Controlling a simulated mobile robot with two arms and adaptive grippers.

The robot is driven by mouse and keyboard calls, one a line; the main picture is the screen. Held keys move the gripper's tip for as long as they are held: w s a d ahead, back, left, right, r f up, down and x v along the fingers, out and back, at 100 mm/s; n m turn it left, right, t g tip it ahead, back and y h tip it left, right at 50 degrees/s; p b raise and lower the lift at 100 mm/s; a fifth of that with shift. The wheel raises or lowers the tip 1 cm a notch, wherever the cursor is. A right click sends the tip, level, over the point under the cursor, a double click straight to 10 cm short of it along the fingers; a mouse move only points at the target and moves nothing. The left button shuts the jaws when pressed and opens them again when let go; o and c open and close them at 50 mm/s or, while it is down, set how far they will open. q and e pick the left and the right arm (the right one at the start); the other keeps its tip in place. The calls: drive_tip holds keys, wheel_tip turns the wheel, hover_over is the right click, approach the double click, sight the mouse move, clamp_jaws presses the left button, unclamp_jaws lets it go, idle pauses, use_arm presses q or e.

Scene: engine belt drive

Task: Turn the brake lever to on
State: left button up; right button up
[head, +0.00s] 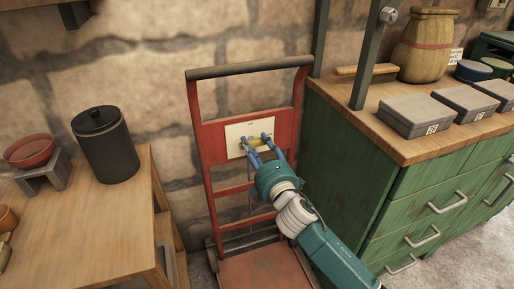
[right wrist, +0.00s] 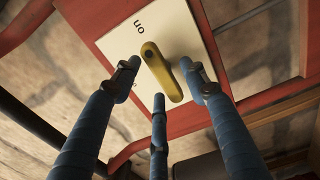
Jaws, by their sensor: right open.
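The brake lever (right wrist: 164,77) is a yellow bar with a dark pivot at one end, mounted on a white plate (right wrist: 178,25). In the right wrist view it points down and slightly right from its pivot, away from the "on" label near the plate's top. Another mark is partly hidden behind a finger. In the head view the plate (head: 236,132) is on a red hand truck (head: 215,145), and the lever (head: 262,148) is partly covered by my fingers. My right gripper (head: 259,142) is open, its blue fingers around the lever; contact is unclear. My left gripper is not in view.
A wooden table (head: 90,225) with a black canister (head: 106,145) stands left of the truck. A green cabinet (head: 355,175) with grey boxes (head: 416,115) on top stands close on the right. A stone wall is behind.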

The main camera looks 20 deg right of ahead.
drive_tip(key=s, duration=1.2)
drive_tip(key=shift+d, duration=0.2)
